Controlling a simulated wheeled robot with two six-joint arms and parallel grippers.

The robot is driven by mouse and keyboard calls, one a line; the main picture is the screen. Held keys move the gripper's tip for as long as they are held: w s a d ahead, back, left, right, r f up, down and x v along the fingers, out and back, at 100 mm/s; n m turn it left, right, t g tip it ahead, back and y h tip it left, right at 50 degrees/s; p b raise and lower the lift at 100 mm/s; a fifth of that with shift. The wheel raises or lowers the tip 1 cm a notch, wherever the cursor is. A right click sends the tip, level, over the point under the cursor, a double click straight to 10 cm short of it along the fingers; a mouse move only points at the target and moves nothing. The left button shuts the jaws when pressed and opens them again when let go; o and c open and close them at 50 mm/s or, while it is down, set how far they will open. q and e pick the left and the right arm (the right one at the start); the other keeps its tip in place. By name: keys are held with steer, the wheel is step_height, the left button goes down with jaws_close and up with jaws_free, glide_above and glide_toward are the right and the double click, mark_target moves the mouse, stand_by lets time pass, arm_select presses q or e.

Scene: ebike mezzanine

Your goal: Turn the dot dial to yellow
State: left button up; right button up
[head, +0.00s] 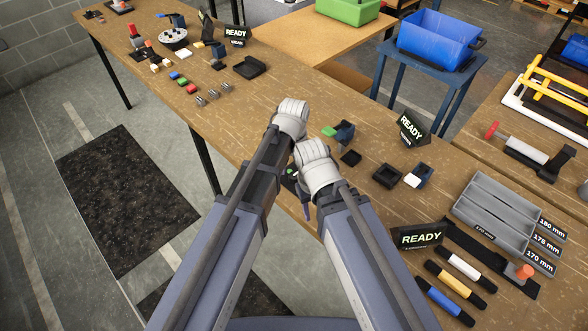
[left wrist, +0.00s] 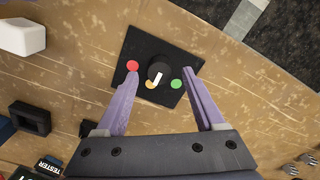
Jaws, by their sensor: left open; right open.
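The dot dial is a round black knob (left wrist: 158,67) on a square black plate (left wrist: 137,50), with a white pointer line. A red dot (left wrist: 132,66), a yellow-orange dot (left wrist: 151,85) and a green dot (left wrist: 176,84) sit around it. The pointer faces the yellow-orange dot's side; exact alignment is hard to tell. My left gripper (left wrist: 160,73) is open, its fingers on either side of the knob, with gaps visible. In the head view the arms mostly hide the dial. My right gripper (head: 306,205) is low beside it, mostly hidden behind its own wrist.
A white block (left wrist: 22,37) and a black open holder (left wrist: 30,118) lie left of the plate in the left wrist view. In the head view, several black fixtures, READY signs (head: 420,238) and a grey tray (head: 495,212) stand to the right. The table's front edge is close.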

mark_target(294, 175)
arm_select(q)
step_height(294, 175, up, 6)
steer(key=p, duration=0.5)
